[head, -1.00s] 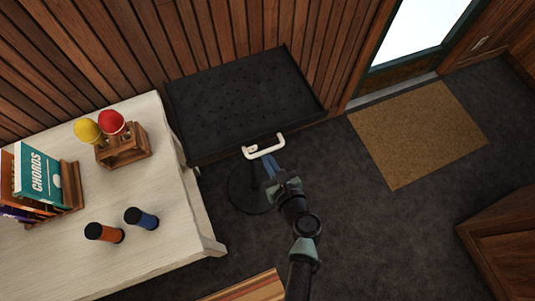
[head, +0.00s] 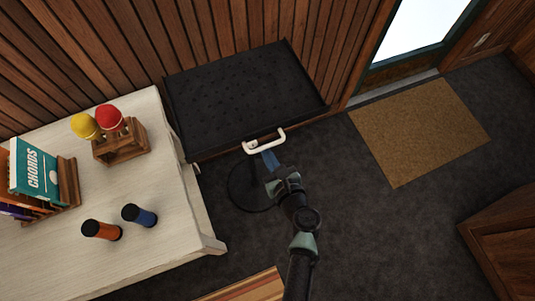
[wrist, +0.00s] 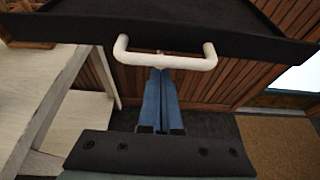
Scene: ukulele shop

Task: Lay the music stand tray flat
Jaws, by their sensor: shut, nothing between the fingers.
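The music stand tray (head: 245,95) is a black perforated panel near the wooden wall, with a white handle (head: 264,142) on its near edge. In the wrist view the tray (wrist: 245,45) spans the top, its lip facing me, and the white handle (wrist: 165,58) sticks out below the lip. My gripper (head: 269,157) is shut and empty, its blue fingers pointing at the middle of the handle. In the wrist view the fingertips (wrist: 160,73) overlap the handle's lower bar; I cannot tell whether they touch it. The stand's round base (head: 246,188) is on the floor, partly hidden by my arm.
A pale table (head: 110,210) on the left holds books (head: 38,170), a wooden rack (head: 120,142) with red and yellow maracas, and orange and blue shakers. A brown mat (head: 420,130) lies by the door. Dark floor is clear right of my arm.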

